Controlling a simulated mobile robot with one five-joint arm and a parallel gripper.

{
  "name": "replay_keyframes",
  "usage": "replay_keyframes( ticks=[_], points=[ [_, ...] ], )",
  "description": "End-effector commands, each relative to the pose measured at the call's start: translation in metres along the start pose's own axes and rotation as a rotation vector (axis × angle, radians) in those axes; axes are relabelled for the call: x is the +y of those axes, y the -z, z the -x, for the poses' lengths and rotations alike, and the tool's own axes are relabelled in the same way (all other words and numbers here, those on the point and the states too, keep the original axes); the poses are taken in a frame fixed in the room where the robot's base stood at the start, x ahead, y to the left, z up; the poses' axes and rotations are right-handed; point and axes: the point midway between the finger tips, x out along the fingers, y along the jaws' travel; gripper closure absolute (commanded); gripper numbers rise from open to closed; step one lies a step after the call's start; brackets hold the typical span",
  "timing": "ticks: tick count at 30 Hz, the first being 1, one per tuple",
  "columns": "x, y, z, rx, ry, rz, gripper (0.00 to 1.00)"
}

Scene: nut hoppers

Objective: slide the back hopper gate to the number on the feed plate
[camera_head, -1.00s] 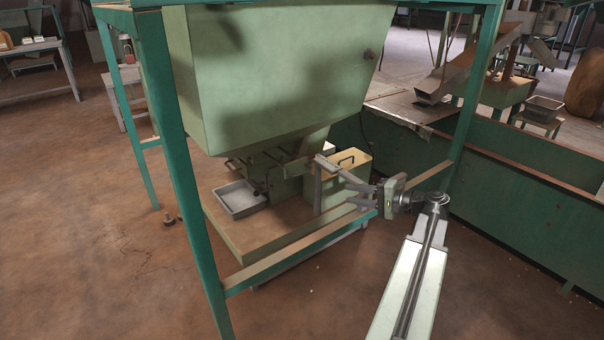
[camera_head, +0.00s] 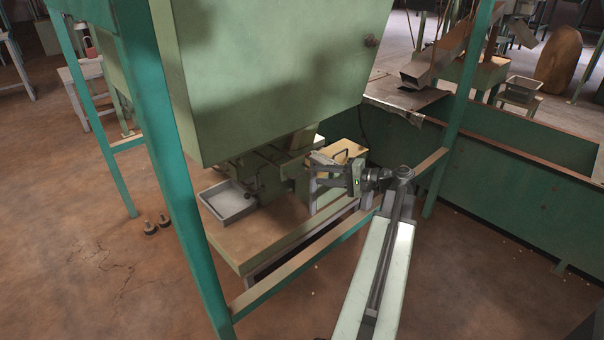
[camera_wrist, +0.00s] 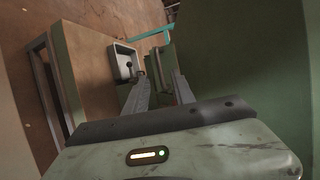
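A large green hopper (camera_head: 270,80) stands in a teal frame. Under it is a dark gate mechanism (camera_head: 245,172) with thin rods and a small knob. I cannot make out a gate scale, a feed plate or a number. A grey tray (camera_head: 226,203) sits on the bench below the outlet, and it also shows in the wrist view (camera_wrist: 122,62). My gripper (camera_head: 313,168) is to the right of the mechanism, beside a yellowish-topped box. In the wrist view my gripper (camera_wrist: 160,76) has its fingers apart, with nothing clearly between them.
The teal front post (camera_head: 180,190) and the lower rail (camera_head: 300,262) stand close to my arm. The box (camera_head: 345,152) with a black handle is behind my gripper. A long green trough wall (camera_head: 500,190) closes the right side. Floor at the left is mostly clear.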

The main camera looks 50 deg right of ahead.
Motion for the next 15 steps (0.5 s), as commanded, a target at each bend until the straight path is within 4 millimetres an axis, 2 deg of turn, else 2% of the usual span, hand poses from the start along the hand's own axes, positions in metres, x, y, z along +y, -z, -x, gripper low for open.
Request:
replay_keyframes(
  ticks=[4, 12, 15],
  points=[
    [0.002, 0.001, -0.016, 0.000, 0.000, 0.000, 0.69],
    [0.002, 0.002, -0.062, 0.002, 0.000, -0.001, 0.69],
    [0.001, 0.002, -0.071, 0.004, 0.000, -0.001, 0.69]
  ],
)
